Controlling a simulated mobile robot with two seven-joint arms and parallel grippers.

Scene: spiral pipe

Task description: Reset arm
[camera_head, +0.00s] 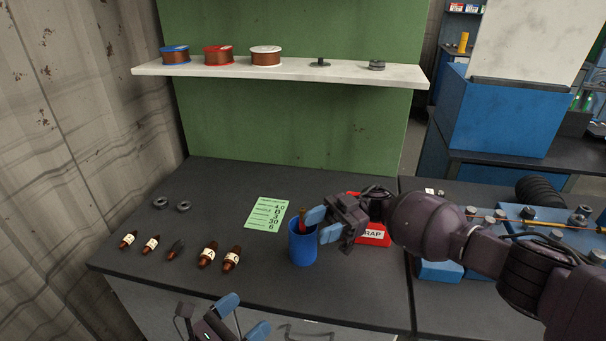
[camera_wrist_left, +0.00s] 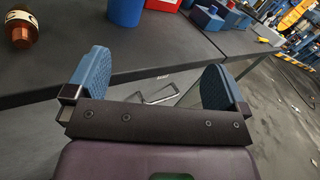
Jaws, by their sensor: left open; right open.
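My left gripper (camera_head: 242,320) is low at the front edge of the dark bench, with its two blue fingers apart and nothing between them. A reddish-brown handle (camera_head: 302,214) sticks up out of the cup beside the upper finger. I cannot tell whether that finger touches it. The right arm reaches in from the right.
Several small brown bottles (camera_head: 208,255) and two grey rings (camera_head: 183,206) are on the bench at left. A green note (camera_head: 268,214) lies behind the cup. A red scrap bin (camera_head: 374,236) is partly behind the right gripper. A white shelf (camera_head: 215,70) holds spools.

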